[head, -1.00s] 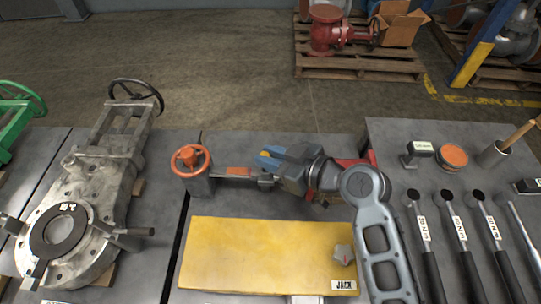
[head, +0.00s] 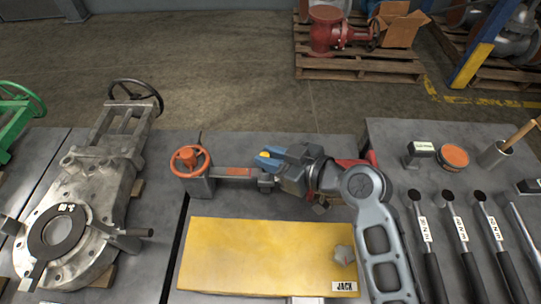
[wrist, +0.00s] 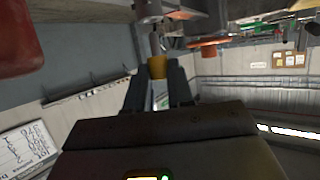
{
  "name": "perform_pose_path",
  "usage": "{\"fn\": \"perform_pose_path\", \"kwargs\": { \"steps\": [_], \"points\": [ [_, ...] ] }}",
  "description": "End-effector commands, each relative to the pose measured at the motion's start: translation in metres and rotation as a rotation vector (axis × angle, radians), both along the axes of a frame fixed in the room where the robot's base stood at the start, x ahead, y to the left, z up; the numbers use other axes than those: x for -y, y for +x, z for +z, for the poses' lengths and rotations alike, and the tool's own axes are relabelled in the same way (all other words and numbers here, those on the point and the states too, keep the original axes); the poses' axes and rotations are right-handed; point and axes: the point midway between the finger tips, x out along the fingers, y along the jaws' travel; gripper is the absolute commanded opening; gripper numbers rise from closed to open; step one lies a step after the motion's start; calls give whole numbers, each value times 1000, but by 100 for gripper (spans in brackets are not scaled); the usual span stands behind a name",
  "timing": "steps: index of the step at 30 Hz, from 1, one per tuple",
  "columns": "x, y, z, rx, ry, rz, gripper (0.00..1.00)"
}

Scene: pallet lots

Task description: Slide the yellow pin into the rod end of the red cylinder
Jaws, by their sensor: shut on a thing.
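My gripper (wrist: 158,82) is shut on the yellow pin (wrist: 157,68), gripping its yellow head between both fingers in the wrist view. The pin's grey shank points away from the fingers toward a grey metal end piece (wrist: 148,10), apparently the rod end. I cannot tell whether the shank tip has entered a hole. The red cylinder (head: 352,164) shows only in part in the head view, mostly hidden behind my wrist. A blurred red body (wrist: 18,40) at the wrist view's upper left is probably the same cylinder. In the head view my gripper hides the contact area.
An orange handwheel (head: 189,158) stands left of my gripper. A yellow box marked JACK (head: 260,255) lies in front. A large grey valve (head: 85,225) is at left.

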Motion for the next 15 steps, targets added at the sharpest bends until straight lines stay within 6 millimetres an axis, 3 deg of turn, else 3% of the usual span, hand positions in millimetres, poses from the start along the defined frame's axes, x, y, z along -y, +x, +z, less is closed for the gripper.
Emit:
{"fn": "perform_pose_path", "kwargs": {
  "steps": [15],
  "points": [
    [0, 0, -13, 0, 0, 0, 0]
  ]
}}
